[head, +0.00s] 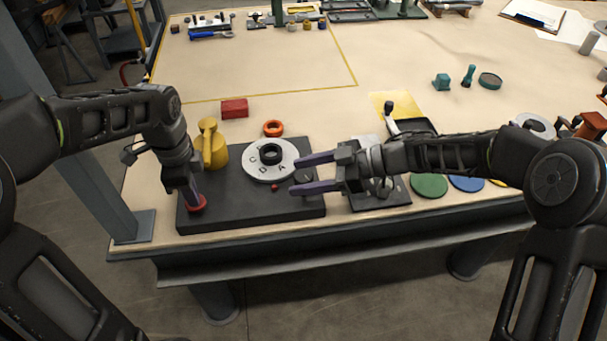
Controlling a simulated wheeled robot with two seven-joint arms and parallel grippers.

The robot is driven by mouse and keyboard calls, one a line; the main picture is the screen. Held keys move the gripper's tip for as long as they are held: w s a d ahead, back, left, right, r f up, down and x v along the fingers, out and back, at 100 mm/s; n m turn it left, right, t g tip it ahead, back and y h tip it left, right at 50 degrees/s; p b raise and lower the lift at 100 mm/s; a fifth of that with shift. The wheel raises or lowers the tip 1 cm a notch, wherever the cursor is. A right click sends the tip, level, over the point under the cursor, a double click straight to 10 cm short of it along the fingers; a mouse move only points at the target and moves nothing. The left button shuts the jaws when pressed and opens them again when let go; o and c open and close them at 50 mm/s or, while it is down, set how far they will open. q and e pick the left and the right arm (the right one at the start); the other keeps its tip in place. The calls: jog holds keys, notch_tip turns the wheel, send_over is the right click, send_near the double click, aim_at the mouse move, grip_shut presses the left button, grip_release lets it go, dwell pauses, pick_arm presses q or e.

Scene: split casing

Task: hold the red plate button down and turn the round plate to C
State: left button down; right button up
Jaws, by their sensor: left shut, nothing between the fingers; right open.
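The dark base board (240,212) lies at the table's front edge. The red plate button (201,204) is at its front left. My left gripper (197,203) is shut and points down, its tips at the button; I cannot tell how far the button is pressed. The round plate (259,174) is pale, with a black hub (271,153) and dark letters; C, D and A show on its front side. A small red mark (275,187) is on the board in front of it. My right gripper (297,174) is open and empty, its fingers just right of the round plate.
A yellow lever piece (213,150) stands behind my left gripper. A red block (234,108) and an orange ring (273,128) lie behind the board. A dark fixture (384,201) and green disc (429,186) are at right. The table's middle is mostly clear.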

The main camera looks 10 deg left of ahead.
jog(key=v, duration=1.1)
jog(key=shift+d+r, duration=0.15)
jog(key=shift+d, duration=0.25)
